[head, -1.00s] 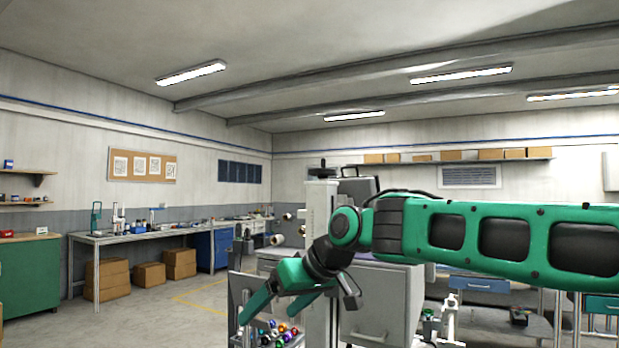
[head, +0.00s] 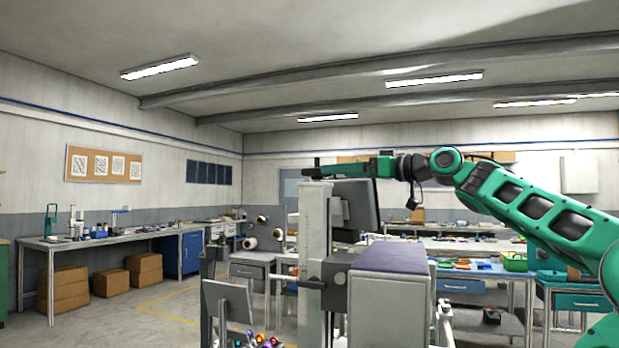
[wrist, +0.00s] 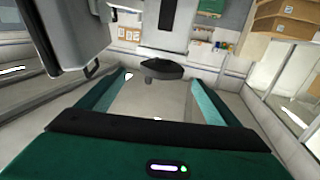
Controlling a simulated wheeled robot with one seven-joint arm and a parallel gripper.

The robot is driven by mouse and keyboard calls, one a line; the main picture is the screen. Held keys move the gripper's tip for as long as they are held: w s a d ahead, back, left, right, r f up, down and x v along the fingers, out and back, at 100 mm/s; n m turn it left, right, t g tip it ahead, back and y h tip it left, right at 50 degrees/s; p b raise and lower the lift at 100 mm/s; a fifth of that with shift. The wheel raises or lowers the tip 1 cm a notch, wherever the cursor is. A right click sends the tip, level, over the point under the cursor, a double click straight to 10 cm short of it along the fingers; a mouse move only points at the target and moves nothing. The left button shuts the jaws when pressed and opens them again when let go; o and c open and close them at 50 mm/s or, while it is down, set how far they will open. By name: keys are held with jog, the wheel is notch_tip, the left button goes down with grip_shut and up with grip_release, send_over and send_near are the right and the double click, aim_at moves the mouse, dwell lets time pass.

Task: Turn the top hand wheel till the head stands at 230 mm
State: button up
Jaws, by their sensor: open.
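The top hand wheel (wrist: 163,70) shows in the wrist view as a dark disc at the end of the grey column. In that view it lies between the tips of my gripper (wrist: 159,77), which is open and empty. I cannot tell whether the fingers touch it. In the head view my gripper (head: 320,167) lies level at the top of the pale upright column (head: 313,215), pointing left, and mostly hides the wheel. The head (head: 336,268) appears to be the dark block on the column, lower down. I cannot read its height on any scale.
A dark monitor (head: 358,203) stands close behind the column, just under my gripper. A grey cabinet (head: 390,303) with a dark top stands at its right. A workbench (head: 120,238) runs along the left wall, with cardboard boxes below.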

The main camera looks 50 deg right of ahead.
aim_at(317, 172)
jog(key=w, duration=0.2)
jog(key=w+a, duration=0.1)
jog(key=w, duration=0.5)
jog(key=shift+w+a, duration=0.25)
jog(key=shift+a, duration=0.05)
jog(key=c, duration=1.1)
